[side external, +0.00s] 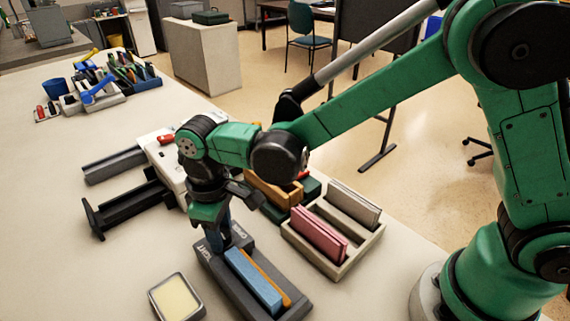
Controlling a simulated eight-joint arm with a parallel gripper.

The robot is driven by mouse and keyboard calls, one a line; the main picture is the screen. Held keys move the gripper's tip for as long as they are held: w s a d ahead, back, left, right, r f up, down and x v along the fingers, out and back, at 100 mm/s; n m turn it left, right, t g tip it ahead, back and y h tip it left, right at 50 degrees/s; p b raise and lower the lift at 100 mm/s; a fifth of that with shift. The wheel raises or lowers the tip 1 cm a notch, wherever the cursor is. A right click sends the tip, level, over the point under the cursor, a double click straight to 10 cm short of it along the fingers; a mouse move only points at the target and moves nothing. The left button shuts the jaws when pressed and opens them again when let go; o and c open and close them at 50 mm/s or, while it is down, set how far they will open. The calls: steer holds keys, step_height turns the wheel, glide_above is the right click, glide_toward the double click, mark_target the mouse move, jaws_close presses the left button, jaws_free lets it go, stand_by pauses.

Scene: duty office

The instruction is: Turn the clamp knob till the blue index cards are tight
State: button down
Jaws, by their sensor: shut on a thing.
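The dark grey clamp tray (283,312) lies at the front of the table, with lettering on its far end. The blue index cards (254,281) stand on edge in it, with an orange strip (272,277) along their right side. My gripper (216,241) points straight down at the tray's far end. It is shut on the clamp knob, which its fingers mostly hide. How far the knob is turned and how tightly the cards are pressed cannot be told from this view.
A divided tray (348,268) with pink and grey cards stands close on the right. A shallow box with a cream pad (176,299) is at left front. Dark rails (125,210) and a white device (160,150) lie behind.

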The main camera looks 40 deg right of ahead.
steer(key=m, duration=0.5)
steer(key=shift+m, duration=0.3)
steer(key=m, duration=0.4)
steer(key=shift+m, duration=0.4)
steer(key=c, duration=0.7)
jaws_free()
steer(key=shift+r, duration=2.85)
